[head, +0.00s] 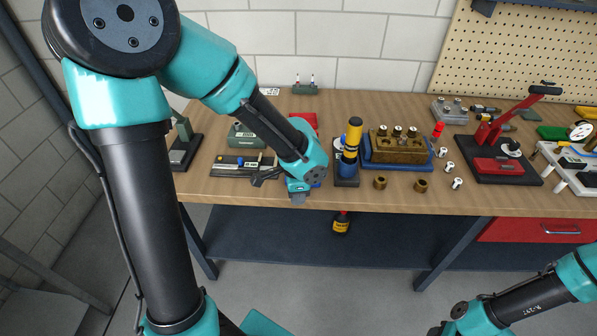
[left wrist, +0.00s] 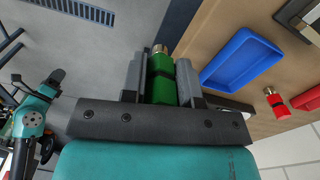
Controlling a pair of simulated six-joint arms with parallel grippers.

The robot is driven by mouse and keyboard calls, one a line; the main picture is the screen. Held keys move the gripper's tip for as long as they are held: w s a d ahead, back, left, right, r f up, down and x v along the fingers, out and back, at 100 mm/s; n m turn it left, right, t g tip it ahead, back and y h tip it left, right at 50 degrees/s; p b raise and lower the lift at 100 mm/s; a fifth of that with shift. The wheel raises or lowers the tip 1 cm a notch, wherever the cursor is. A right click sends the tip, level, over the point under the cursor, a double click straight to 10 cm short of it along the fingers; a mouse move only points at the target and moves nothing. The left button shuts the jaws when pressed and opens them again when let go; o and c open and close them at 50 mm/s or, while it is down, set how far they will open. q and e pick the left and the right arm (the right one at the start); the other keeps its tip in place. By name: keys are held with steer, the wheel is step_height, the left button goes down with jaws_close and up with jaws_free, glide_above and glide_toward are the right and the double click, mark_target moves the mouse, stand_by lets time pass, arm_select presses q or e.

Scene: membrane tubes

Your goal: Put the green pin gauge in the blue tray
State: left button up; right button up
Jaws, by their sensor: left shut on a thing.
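My left gripper (left wrist: 163,85) is shut on the green pin gauge (left wrist: 162,90), whose brass-coloured tip points away from the wrist, toward the bench's front edge. In the head view my left gripper (head: 299,196) is at the front edge of the bench, and the gauge cannot be made out there. The blue tray (left wrist: 242,58) lies on the wood to the right of the gauge in the left wrist view and looks empty. In the head view my left wrist mostly hides it. My right gripper (head: 440,328) is low at the right, partly cut off.
A red gauge (left wrist: 277,103) with a brass tip lies near the tray. In the head view, a yellow-and-black tool in a blue stand (head: 348,165) and a brass block (head: 398,148) with several pins are right of my left gripper. A red-handled press (head: 495,155) stands farther right.

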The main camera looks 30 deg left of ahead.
arm_select(q)
steer(key=w+a, duration=0.2)
steer(key=w, duration=0.2)
steer(key=w+a+f, duration=0.1)
steer(key=w+a, duration=0.2)
steer(key=w, duration=0.1)
steer(key=w+a, duration=0.3)
steer(key=w, duration=0.1)
steer(key=shift+w+f, duration=0.2)
steer(key=shift+w, duration=0.1)
steer(key=shift+f, duration=0.1)
steer(key=shift+f, duration=1.65)
steer(key=o, duration=0.4)
steer(key=shift+f, duration=0.15)
steer(key=o, duration=0.4)
steer(key=shift+o, duration=0.2)
